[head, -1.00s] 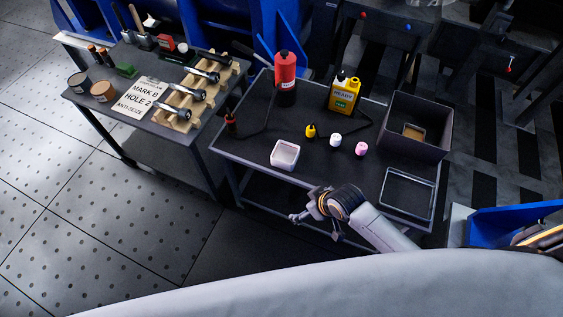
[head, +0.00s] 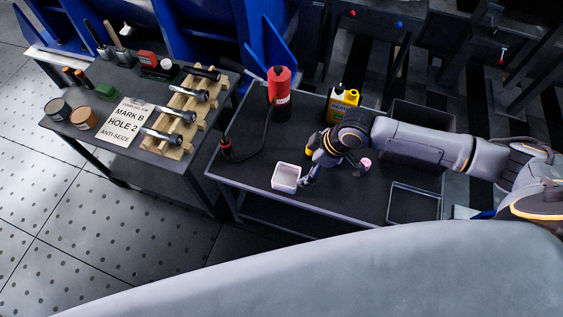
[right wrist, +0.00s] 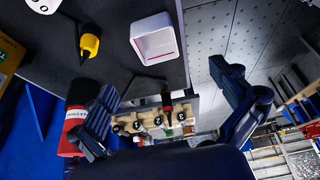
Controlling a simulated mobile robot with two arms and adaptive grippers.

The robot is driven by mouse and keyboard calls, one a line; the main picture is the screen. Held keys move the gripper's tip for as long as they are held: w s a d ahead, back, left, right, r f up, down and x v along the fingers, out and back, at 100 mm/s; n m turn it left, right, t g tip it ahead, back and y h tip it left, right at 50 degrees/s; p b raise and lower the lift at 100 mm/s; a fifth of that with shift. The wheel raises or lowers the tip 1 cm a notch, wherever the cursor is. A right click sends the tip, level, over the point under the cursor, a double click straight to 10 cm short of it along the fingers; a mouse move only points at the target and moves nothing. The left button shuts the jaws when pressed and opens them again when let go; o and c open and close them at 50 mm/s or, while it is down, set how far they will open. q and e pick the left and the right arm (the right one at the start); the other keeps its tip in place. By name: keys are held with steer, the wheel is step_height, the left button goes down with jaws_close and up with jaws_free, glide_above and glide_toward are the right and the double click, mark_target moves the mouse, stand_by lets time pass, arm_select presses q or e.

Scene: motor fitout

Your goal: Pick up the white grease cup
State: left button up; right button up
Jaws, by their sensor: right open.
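The white grease cup (right wrist: 44,5) shows cut off at the top left corner of the right wrist view. In the head view my right arm hides it. A small yellow cup with a dark tip (right wrist: 89,43) lies near it; part of it shows in the head view (head: 309,150). A pink cup (head: 366,162) stands by my wrist. My right gripper (head: 311,167) hangs over the middle of the cart, beside the white square tray (head: 286,177). In the right wrist view its fingers (right wrist: 170,98) are wide apart with nothing between them. My left gripper is out of view.
A red bottle (head: 280,85) and a yellow jug (head: 343,104) stand at the cart's back. A dark bin (head: 422,114) is partly hidden by my arm. A second table holds a wooden rack (head: 187,107).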

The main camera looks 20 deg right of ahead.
steer(key=w+f, duration=0.1)
steer(key=w, duration=0.1)
glide_toward(283, 180)
steer(key=shift+w+d+f, duration=0.15)
steer(key=shift+w+f, duration=0.15)
steer(key=x, duration=0.4)
steer(key=shift+s+a, duration=0.15)
steer(key=shift+a, duration=0.1)
steer(key=shift+a+f, duration=0.15)
steer(key=shift+f, duration=0.35)
steer(key=c, duration=1.3)
